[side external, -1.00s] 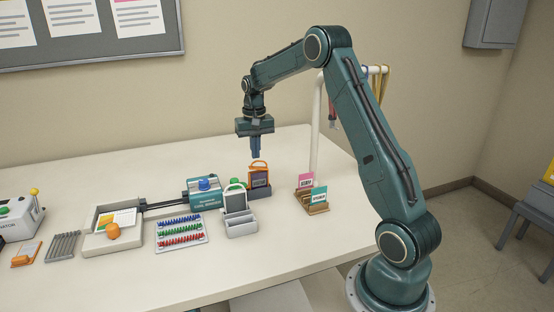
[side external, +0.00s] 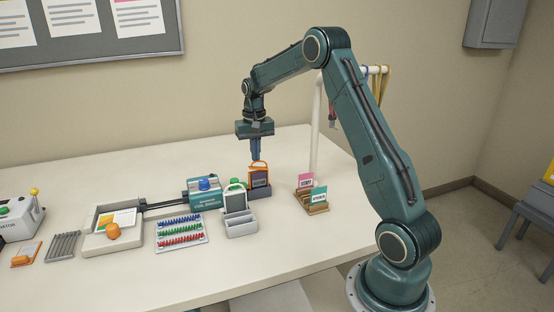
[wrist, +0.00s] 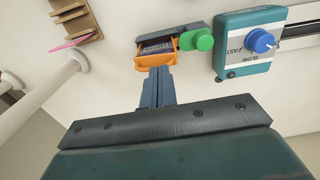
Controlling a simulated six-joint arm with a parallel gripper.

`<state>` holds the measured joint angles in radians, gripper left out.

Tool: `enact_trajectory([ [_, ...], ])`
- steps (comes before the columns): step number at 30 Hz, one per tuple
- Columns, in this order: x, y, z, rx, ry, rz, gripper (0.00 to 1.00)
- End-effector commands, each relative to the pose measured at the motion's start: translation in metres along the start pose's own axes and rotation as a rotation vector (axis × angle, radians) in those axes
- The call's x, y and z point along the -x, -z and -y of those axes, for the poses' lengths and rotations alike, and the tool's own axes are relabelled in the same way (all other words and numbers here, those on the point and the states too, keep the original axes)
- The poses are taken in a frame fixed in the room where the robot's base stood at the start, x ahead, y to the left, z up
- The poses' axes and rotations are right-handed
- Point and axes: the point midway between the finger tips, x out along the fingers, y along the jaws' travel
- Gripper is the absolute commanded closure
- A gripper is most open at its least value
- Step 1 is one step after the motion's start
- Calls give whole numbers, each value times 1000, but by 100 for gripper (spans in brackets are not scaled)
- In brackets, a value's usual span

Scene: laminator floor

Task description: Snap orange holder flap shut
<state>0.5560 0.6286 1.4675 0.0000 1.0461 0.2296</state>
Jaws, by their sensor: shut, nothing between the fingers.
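The orange holder (side external: 259,178) stands upright in a dark grey stand in the side view, with a dark card in it. Its orange flap (side external: 258,165) is at the top. In the wrist view the orange holder (wrist: 156,61) lies just beyond my fingertips, with the dark card showing inside its frame. My gripper (side external: 255,158) is shut and empty, pointing down right at the top of the holder. It also shows in the wrist view (wrist: 157,72), its tips at the holder's orange edge. I cannot tell whether they touch, or whether the flap is fully closed.
A white holder (side external: 235,201) in a grey stand is in front. A teal machine with a blue knob (side external: 204,184) and a green knob (wrist: 203,40) are close by. A wooden card rack (side external: 312,203) stands to the right, near a white post (side external: 316,120).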

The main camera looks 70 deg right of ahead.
Motion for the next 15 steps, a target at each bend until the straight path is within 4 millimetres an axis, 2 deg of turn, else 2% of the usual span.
enact_trajectory([
  [15,-8,0,0,-1,0,1,100],
])
